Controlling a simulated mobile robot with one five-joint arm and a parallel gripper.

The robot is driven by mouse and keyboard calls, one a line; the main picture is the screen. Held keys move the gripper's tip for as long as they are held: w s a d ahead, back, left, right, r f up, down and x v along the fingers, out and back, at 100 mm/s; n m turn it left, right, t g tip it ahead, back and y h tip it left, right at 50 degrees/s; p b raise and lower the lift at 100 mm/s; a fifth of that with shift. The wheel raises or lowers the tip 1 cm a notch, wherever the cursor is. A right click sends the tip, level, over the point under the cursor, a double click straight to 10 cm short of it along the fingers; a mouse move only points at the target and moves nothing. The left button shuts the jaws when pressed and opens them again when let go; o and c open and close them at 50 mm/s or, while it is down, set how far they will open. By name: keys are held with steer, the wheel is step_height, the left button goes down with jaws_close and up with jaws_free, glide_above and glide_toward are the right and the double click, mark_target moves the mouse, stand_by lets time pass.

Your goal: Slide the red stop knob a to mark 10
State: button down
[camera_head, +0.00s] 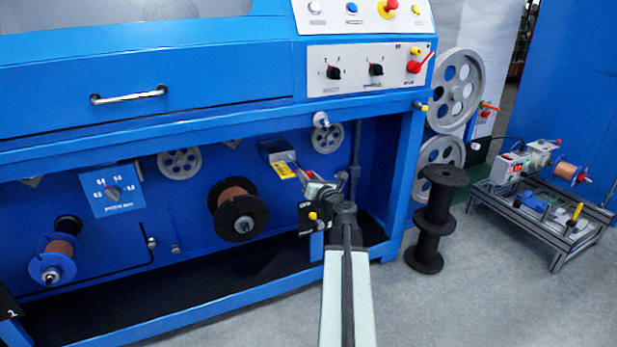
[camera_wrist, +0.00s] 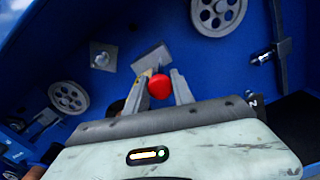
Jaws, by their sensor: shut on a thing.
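The red stop knob (camera_wrist: 159,87) shows in the wrist view as a round red cap between the two fingers of my gripper (camera_wrist: 161,77). My gripper is shut on it. In the head view my gripper (camera_head: 301,174) reaches into the open lower bay of the blue machine (camera_head: 200,120), just below a grey block with a yellow label (camera_head: 286,171). In that view the knob is mostly hidden by my gripper. I cannot make out a scale or the mark 10 in either view.
A spool of copper wire (camera_head: 238,208) and a blue dial panel (camera_head: 112,190) are left of my gripper. A grey pulley (camera_head: 327,138) is above right. The bay's right post (camera_head: 403,180) stands close to my arm.

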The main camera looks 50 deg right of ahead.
steer(key=shift+s, duration=0.1)
steer(key=x, duration=0.8)
steer(key=shift+r, duration=0.1)
steer(key=c, duration=1.1)
jaws_free()
steer(key=shift+s, duration=0.1)
steer(key=v, duration=0.7)
steer(key=shift+s+a, duration=0.2)
steer(key=shift+s, duration=0.1)
